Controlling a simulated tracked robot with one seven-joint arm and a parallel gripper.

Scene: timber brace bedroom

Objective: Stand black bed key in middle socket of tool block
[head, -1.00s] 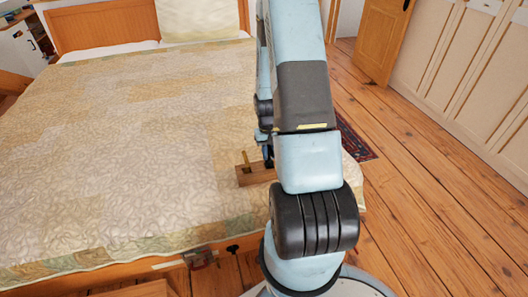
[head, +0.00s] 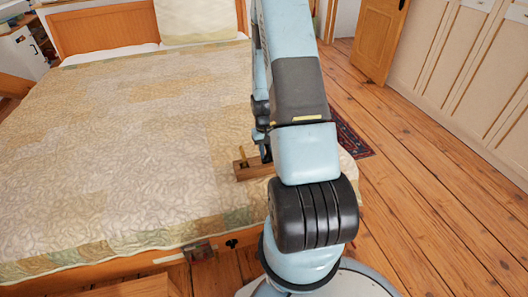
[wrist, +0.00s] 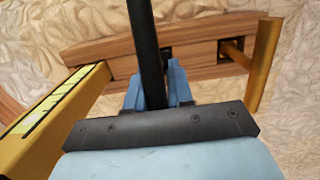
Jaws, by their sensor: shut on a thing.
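The black bed key (wrist: 146,40) is a dark bar in the wrist view, running from the top edge down to my gripper (wrist: 160,80). The blue fingers are shut on it. The wooden tool block (wrist: 200,52) lies on the bed beyond the key. A dark middle socket (wrist: 168,54) shows partly beside the key. I cannot tell whether the key's tip is in it. In the head view, the block (head: 243,172) shows left of my arm, which hides most of my gripper and the key.
A brass-coloured tool (wrist: 264,62) stands at the block's right socket. A yellow tool with a striped label (wrist: 62,100) is at its left end. The quilted bed (head: 120,150) is otherwise clear. Wooden floor (head: 430,190) lies open to the right.

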